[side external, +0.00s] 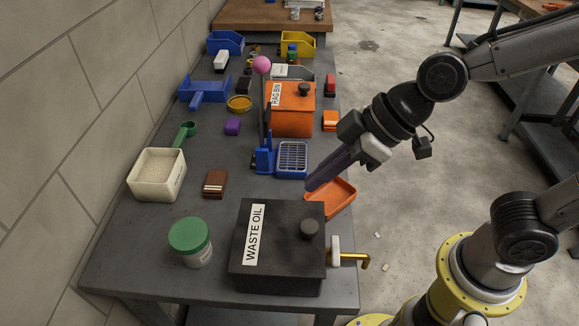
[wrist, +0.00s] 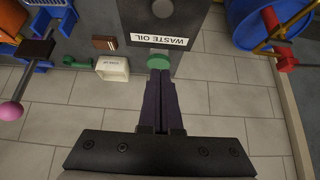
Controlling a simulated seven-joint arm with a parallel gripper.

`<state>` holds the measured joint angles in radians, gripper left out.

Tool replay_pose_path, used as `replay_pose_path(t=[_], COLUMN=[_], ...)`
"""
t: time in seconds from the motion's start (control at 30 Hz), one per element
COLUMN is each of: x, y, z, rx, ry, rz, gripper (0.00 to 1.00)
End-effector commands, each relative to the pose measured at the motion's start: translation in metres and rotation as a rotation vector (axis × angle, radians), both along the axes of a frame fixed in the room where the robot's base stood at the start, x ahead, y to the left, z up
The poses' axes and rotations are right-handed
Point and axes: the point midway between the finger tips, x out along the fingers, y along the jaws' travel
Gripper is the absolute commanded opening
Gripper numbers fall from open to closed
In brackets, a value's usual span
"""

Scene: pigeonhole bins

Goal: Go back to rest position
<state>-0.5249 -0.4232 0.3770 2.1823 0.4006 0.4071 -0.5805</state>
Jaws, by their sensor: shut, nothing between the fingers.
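My gripper (side external: 311,184) is shut and empty. In the side external view its purple-grey fingers point down and left, over the right side of the bench near the orange tray (side external: 333,198). I cannot tell its exact height above the tray. In the wrist view the closed fingers (wrist: 158,74) reach up the middle of the picture, with the green lid (wrist: 158,61) of a jar in line with their tips. No object is held.
The black WASTE OIL box (side external: 275,275) with a brass tap stands at the front. A green-lidded jar (side external: 191,242) and a white tub (side external: 157,176) stand left. A pink-balled rod (side external: 262,65) rises beside the orange RAG BIN (side external: 292,122). Open floor (side external: 410,190) lies right.

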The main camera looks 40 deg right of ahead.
Motion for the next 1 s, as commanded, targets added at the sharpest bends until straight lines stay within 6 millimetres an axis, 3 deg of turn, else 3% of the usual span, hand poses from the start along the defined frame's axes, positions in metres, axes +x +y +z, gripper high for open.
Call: replay_pose_path(t=[0.2, 0.37, 0.47, 0.53, 0.67, 0.8, 1.0], x=[-0.015, -0.011, -0.001, -0.004, -0.031, -0.073, -0.104], y=[-0.016, -0.029, -0.056, -0.084, -0.138, -0.179, -0.196], z=[-0.007, -0.004, 0.019, 0.035, 0.049, 0.044, 0.027], rx=[0.0, 0.008, 0.02, 0.011, -0.012, -0.047, -0.074], ry=[0.0, -0.015, -0.078, -0.11, -0.091, -0.007, 0.118], rz=[-0.001, -0.041, -0.121, -0.195, -0.384, -0.596, -0.746], gripper=[0.0, 0.0, 0.0, 0.0, 0.0, 0.0, 0.0])
